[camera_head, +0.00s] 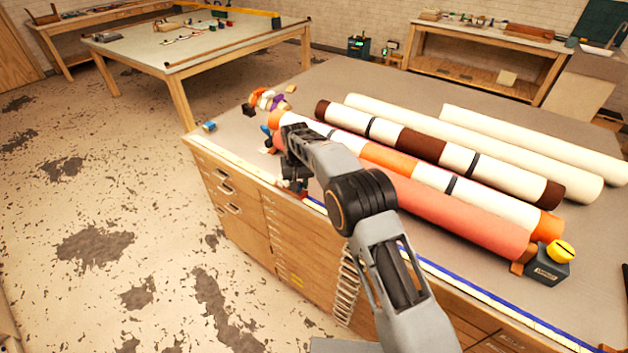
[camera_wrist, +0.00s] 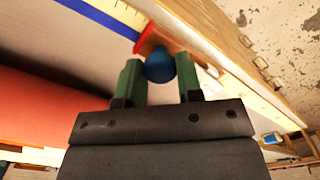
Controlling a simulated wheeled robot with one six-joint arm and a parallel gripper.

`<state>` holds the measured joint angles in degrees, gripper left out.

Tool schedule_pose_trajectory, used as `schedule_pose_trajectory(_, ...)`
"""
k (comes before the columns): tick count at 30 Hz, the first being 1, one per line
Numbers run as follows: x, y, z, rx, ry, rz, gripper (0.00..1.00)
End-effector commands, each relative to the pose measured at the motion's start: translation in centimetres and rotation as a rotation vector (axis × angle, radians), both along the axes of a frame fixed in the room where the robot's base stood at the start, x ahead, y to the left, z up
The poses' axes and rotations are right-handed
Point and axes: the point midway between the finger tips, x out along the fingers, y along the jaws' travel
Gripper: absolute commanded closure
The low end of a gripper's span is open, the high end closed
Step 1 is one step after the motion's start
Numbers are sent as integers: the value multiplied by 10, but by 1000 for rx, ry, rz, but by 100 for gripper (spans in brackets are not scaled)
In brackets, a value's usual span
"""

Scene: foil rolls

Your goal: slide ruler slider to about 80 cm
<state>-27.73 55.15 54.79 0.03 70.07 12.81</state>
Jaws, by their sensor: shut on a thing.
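The ruler (camera_wrist: 122,14) is a pale yellow strip with tick marks and a blue band beside it. In the head view the ruler (camera_head: 500,305) runs along the front edge of the worktable. The slider (camera_wrist: 147,36) is orange-red and brown and sits on the ruler, with a round blue knob (camera_wrist: 159,66). My gripper (camera_wrist: 159,74) has its two green fingers on either side of the knob and is shut on it. In the head view my arm hides most of the slider and gripper. The ruler's numbers are too small to read.
Several long foil rolls, including a salmon one (camera_head: 450,215) and an orange-white one (camera_head: 400,165), lie on the table just behind the ruler. A grey block with a yellow knob (camera_head: 561,251) stands at the right. A small blue item (camera_head: 209,126) lies at the left corner.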

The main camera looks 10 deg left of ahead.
Motion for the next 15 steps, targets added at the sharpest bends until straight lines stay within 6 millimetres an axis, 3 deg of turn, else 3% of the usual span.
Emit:
schedule_pose_trajectory(6,-1,13,1,1,-2,1,100)
schedule_pose_trajectory(15,-1,14,1,0,-3,-1,100)
